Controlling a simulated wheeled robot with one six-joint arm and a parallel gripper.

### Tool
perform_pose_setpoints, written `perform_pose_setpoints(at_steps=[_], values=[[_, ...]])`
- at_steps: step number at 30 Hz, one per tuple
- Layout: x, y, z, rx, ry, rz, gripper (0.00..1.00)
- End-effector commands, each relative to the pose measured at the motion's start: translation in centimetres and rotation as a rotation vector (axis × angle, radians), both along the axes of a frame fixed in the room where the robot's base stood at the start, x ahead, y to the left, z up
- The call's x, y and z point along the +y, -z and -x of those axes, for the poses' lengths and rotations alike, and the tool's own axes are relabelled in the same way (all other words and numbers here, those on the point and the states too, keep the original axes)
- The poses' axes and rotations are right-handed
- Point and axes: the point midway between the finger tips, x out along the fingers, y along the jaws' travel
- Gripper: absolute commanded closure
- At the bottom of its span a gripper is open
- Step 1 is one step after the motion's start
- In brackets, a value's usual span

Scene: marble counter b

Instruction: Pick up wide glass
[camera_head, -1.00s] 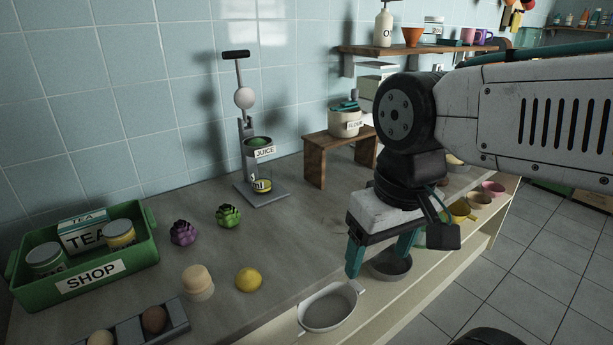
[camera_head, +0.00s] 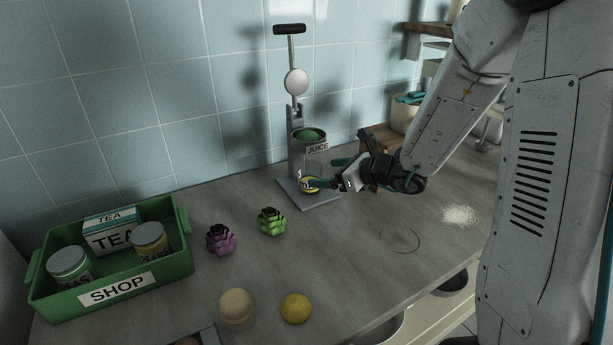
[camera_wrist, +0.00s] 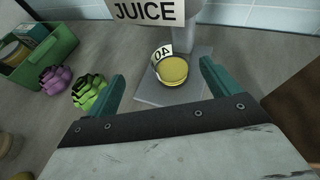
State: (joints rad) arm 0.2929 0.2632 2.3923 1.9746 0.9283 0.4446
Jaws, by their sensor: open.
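A glass with yellow contents (camera_head: 308,185) and a white label stands on the grey base of the juice press, below the JUICE cup. In the wrist view I look down on this glass (camera_wrist: 173,70) and see its label. I take it for the wide glass; its clear rim is hard to make out. My gripper (camera_head: 329,172) is open and reaches in from the right at the press. In the wrist view its teal fingers (camera_wrist: 162,76) lie left and right of the glass, short of it, with nothing held between them.
The juice press (camera_head: 296,120) stands upright with its lever raised. A green artichoke (camera_head: 271,221), a purple one (camera_head: 220,240) and a lemon (camera_head: 296,308) lie to the left and front. A wooden stand (camera_head: 380,140) is close to my wrist. A green SHOP crate (camera_head: 178,262) is at left.

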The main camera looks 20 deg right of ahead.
Motion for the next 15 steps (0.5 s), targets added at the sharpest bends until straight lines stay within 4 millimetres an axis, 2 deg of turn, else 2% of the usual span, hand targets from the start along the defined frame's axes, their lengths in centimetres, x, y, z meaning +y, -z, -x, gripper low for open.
perform_pose_setpoints(at_steps=[3,15], values=[[-0.5,1.0,-0.9,0.022,0.052,-0.029,0.12],[1.6,2.7,-4.2,0.022,0.052,-0.031,0.12]])
